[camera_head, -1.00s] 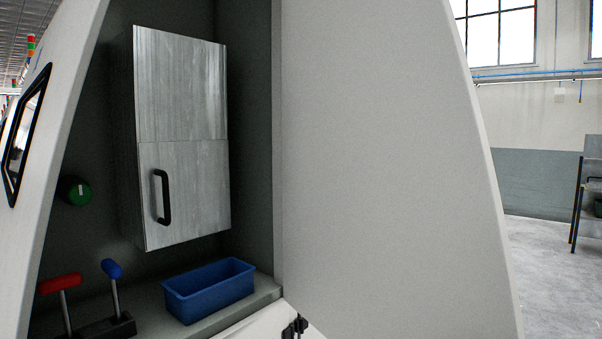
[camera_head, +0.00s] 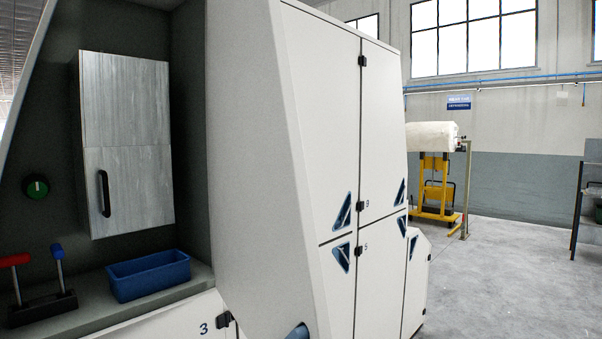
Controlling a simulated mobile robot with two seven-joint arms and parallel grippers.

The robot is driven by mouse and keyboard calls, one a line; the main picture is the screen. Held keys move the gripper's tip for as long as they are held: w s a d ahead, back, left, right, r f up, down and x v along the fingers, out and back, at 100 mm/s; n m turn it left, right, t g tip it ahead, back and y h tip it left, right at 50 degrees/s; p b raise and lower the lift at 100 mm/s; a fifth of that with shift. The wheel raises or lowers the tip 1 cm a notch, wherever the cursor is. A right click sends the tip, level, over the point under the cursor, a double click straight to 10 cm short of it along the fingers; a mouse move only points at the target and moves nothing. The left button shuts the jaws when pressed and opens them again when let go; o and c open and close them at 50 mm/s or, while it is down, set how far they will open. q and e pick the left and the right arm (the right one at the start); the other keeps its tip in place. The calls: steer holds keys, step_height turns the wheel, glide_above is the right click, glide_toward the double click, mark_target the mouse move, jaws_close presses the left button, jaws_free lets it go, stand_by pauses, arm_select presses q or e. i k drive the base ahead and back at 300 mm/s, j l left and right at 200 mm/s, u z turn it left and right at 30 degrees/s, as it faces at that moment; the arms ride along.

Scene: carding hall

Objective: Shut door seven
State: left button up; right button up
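No door in view bears a readable seven. White door panels marked 9 (camera_head: 320,130) and 5 (camera_head: 378,280) are on the machine's front and look flush and shut. A white panel marked 3 (camera_head: 165,322) sits low under the recess ledge. Part of a blue handle or recess (camera_head: 298,332) shows at the bottom edge, cut off. In the open recess hangs a grey wood-grain cabinet (camera_head: 130,115) with a black handle (camera_head: 104,193); its front looks shut. Neither of my grippers is in view.
On the recess ledge (camera_head: 200,276) stand a blue bin (camera_head: 150,275), a red-topped lever (camera_head: 15,261) and a blue-topped lever (camera_head: 57,252). A green knob (camera_head: 36,187) is on the recess wall. Clear floor (camera_head: 500,280) lies right, with a yellow trolley (camera_head: 435,185) and a shelf (camera_head: 590,200).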

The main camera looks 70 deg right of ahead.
mark_target(268, 268)
steer(key=k+l+z, duration=0.2)
steer(key=l, duration=0.15)
steer(key=k+l+z, duration=0.15)
steer(key=l, duration=0.25)
steer(key=l+z, duration=0.15)
steer(key=l, duration=0.5)
steer(key=i+l+z, duration=0.15)
steer(key=l, duration=0.45)
